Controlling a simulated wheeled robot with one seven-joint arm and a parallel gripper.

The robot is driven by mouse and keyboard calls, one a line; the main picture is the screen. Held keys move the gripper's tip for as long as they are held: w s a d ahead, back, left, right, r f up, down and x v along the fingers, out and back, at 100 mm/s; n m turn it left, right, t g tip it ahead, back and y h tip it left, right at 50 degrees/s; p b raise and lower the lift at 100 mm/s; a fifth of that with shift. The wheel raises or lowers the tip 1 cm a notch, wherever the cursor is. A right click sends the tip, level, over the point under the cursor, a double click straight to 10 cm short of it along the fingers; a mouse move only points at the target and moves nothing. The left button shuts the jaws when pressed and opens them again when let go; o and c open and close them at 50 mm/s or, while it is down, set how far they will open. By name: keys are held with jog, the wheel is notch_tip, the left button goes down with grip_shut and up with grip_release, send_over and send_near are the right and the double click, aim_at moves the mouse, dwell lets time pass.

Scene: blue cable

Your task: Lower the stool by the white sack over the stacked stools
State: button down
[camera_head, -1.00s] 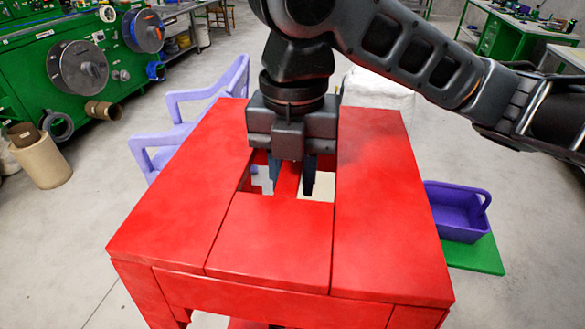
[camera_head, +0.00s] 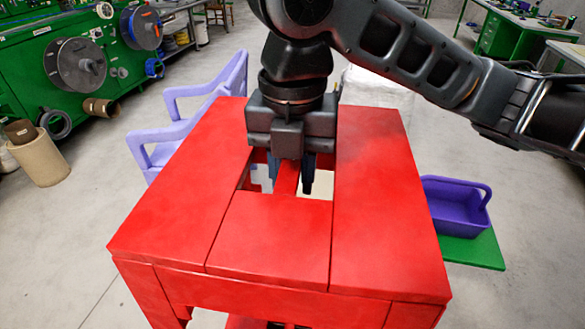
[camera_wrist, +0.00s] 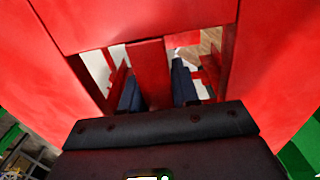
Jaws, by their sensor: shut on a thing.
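My gripper (camera_head: 291,180) is shut on the narrow red bar (camera_head: 286,179) in the seat opening of a red stool (camera_head: 380,200). The bar also shows between the two dark fingers in the wrist view (camera_wrist: 150,75). The stool looks upright, its seat roughly level, and fills the middle of the head view. Through the opening, more red parts (camera_wrist: 207,75) show below the seat; they may belong to stools underneath. The stool hides most of what is below, so I cannot tell whether it touches anything there. The white sack (camera_head: 378,85) stands behind the stool, partly covered by my arm.
A lilac chair (camera_head: 172,132) is close behind the stool's left side. A purple bin (camera_head: 455,205) on a green board (camera_head: 475,250) is close to its right. Green machinery (camera_head: 60,70) and a cardboard tube (camera_head: 40,160) are at left. Open floor lies front left.

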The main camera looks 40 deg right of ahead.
notch_tip(320, 180, down, 6)
jog(key=b, duration=0.5)
jog(key=shift+w+d+f, duration=0.15)
jog(key=shift+w+d, duration=0.05)
jog(key=shift+d, duration=0.05)
dwell(0.5)
notch_tip(320, 180, down, 12)
jog(key=b, duration=0.9)
jog(key=shift+b, duration=0.4)
dwell(0.6)
jog(key=shift+f, duration=0.15)
notch_tip(320, 180, down, 14)
jog(key=b, duration=1.1)
dwell(1.3)
